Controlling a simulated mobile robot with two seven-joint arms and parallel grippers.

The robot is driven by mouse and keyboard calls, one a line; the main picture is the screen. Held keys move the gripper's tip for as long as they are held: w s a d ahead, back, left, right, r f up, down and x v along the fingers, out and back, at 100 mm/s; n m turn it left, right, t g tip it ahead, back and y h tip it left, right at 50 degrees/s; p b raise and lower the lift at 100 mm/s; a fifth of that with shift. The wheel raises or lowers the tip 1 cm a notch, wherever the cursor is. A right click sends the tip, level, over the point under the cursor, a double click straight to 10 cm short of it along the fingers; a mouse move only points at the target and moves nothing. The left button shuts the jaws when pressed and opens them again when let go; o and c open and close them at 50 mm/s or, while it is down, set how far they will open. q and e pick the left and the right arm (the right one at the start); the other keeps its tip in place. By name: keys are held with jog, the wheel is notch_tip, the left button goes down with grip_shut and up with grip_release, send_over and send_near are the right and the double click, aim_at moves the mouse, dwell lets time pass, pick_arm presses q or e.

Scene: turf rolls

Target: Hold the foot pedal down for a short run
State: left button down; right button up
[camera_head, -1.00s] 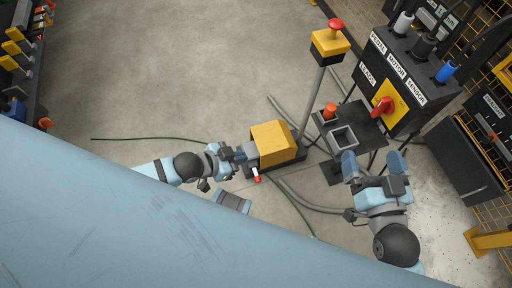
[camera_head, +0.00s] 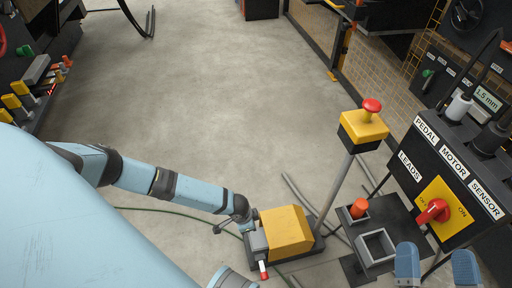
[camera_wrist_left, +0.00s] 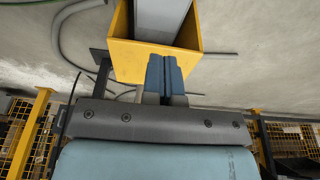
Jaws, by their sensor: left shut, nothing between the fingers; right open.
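The foot pedal has a yellow hood (camera_head: 286,232) on a dark base on the floor. In the left wrist view, the hood's rim (camera_wrist_left: 128,58) surrounds a grey pedal plate (camera_wrist_left: 160,18). My left gripper (camera_wrist_left: 165,72) is shut and empty, its blue fingertips at the hood's mouth, in front of the plate. I cannot tell whether they touch or press it. In the head view, that gripper's fingers are not clear beside the hood. My right gripper (camera_head: 437,264) is open and empty at the lower right, below the control panel.
A red mushroom button on a yellow box (camera_head: 363,129) tops a post by the pedal. A dark panel carries a red rotary switch (camera_head: 433,211). A small stand holds an orange button (camera_head: 359,208) and a grey open box (camera_head: 376,247). Cables lie around the pedal; floor beyond is clear.

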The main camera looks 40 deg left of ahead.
aim_at(255, 240)
pick_arm(q)
jog(key=b+x, duration=0.2)
jog(key=x, duration=0.2)
jog(key=b+x, duration=0.3)
jog(key=x, duration=0.1)
jog(key=s+b+x, duration=0.1)
jog(key=b+x, duration=0.1)
jog(key=x, duration=0.3)
jog(key=shift+a+f, duration=0.2)
jog(key=shift+a, duration=0.15)
jog(key=shift+f+b, duration=0.25)
jog(key=shift+b, duration=0.15)
pick_arm(e)
notch_tip(255, 240, down, 10)
jog(key=n+g, duration=0.1)
jog(key=g, duration=0.2)
jog(key=shift+w+a+g, duration=0.3)
jog(key=shift+w+g, duration=0.05)
jog(key=shift+g, duration=0.05)
pick_arm(q)
jog(key=shift+s+f, duration=0.1)
